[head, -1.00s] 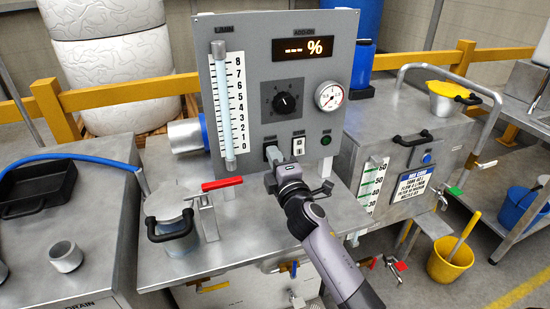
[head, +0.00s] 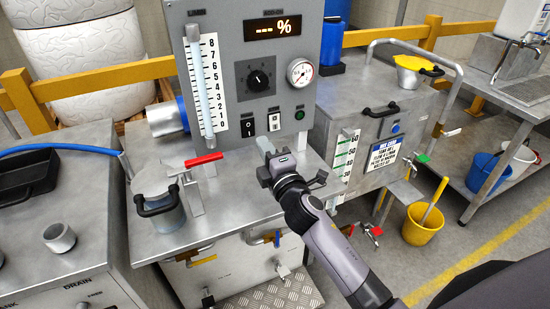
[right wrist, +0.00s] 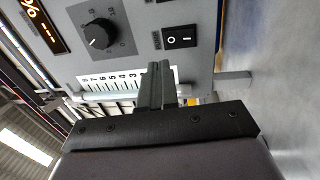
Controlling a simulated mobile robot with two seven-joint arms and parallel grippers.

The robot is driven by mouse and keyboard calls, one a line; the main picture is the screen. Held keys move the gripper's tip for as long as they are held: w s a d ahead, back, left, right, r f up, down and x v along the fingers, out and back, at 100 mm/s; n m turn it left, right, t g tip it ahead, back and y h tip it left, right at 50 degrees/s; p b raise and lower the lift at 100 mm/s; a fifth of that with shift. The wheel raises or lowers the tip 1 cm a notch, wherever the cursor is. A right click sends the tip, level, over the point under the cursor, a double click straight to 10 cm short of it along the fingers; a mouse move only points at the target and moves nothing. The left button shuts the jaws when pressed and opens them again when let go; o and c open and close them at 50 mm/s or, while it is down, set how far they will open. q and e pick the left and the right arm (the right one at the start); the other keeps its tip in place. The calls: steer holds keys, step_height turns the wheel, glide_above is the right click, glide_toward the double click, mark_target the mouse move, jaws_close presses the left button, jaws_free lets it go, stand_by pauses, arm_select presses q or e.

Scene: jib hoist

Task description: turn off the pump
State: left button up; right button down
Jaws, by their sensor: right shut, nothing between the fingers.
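The grey control panel (head: 225,75) stands upright on the steel bench. Low on it are two rocker switches: a left one (head: 248,126), and a right one (head: 274,122) with a light plate. A black rocker marked O and I (right wrist: 180,38) shows in the right wrist view. My right gripper (head: 264,146) is shut and empty, just below and in front of the switches, apparently clear of the panel. Its fingers also show in the right wrist view (right wrist: 159,84). My left gripper is out of view.
The panel carries a dial (head: 261,80), gauge (head: 300,72), green lamp (head: 300,115) and display (head: 274,29) showing dashes and a percent sign. A red-handled valve (head: 204,160) and a lidded pot (head: 160,205) stand left of my right arm. A steel tank (head: 345,110) stands right.

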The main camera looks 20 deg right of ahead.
steer(key=shift+s+r, duration=0.2)
steer(key=shift+s, duration=1.25)
steer(key=shift+s+r, duration=0.2)
steer(key=shift+s, duration=1.25)
